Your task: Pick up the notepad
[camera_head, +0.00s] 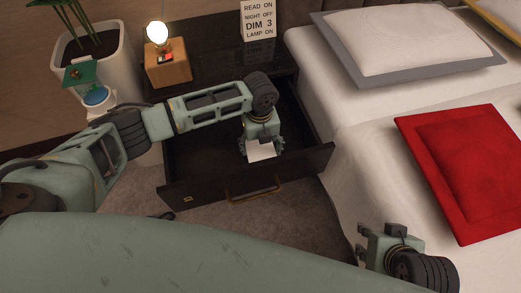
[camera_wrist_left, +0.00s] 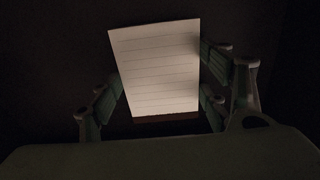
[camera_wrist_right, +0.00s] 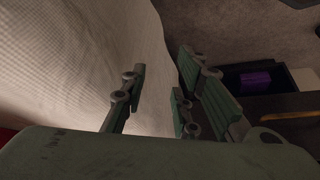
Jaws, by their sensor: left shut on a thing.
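The notepad (camera_head: 261,151) is white and lies in or just above the open dark drawer (camera_head: 200,160) of the nightstand. In the left wrist view the notepad (camera_wrist_left: 156,70) shows ruled lines and sits between the fingers, slightly tilted. My left gripper (camera_head: 262,143) reaches down into the drawer and is shut on the notepad, with fingers at its two sides. Whether the notepad touches the drawer bottom is hard to tell. My right gripper (camera_head: 366,240) is beside the bed at the lower right. In the right wrist view the right gripper (camera_wrist_right: 160,85) is open and empty.
The drawer front has a brass handle (camera_head: 254,188). A lamp (camera_head: 160,45) on a wooden base and a sign (camera_head: 258,20) stand on the nightstand. A potted plant (camera_head: 95,60) is at the left. The bed (camera_head: 370,150) with a red cushion (camera_head: 465,170) is at the right.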

